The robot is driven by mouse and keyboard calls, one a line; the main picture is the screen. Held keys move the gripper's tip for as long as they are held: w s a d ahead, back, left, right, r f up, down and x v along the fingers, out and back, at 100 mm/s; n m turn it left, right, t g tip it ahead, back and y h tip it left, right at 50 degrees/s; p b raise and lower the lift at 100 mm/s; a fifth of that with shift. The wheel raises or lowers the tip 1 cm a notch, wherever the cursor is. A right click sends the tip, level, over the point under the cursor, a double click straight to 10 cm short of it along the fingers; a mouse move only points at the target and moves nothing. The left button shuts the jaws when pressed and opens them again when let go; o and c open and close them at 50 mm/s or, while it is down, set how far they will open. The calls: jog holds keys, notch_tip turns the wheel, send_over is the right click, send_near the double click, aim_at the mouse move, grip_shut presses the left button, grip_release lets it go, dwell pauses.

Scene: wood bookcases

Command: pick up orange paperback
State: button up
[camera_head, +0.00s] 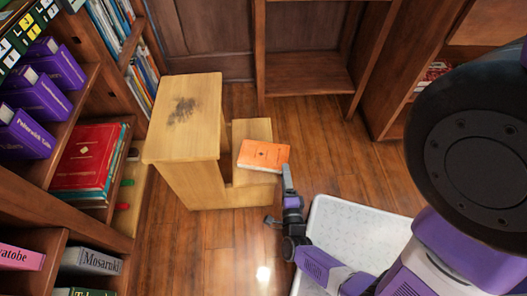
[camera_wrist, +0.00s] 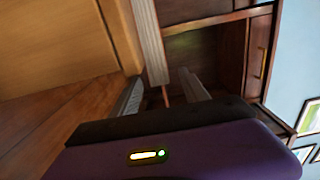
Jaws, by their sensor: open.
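The orange paperback (camera_head: 264,156) lies flat on the lower step of a wooden step stool (camera_head: 252,131) in the head view. Its right end sticks out past the step's edge. My gripper (camera_head: 288,178) is at the book's near right corner. In the wrist view my gripper (camera_wrist: 163,92) is open, with one finger on each side. A narrow strip with a pale, page-like edge, apparently the paperback (camera_wrist: 150,42), reaches down toward the gap between the fingers. I cannot tell whether either finger touches it.
The stool's taller step (camera_head: 187,110) stands left of the book. A bookcase (camera_head: 60,190) with purple, red and other books lines the left. An empty wooden shelf (camera_head: 305,73) stands behind. Wood floor (camera_head: 225,240) is clear in front of the stool.

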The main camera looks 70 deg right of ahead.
aim_at(282, 157)
jog(key=shift+b+x, duration=1.05)
jog(key=shift+x, duration=2.9)
grip_shut()
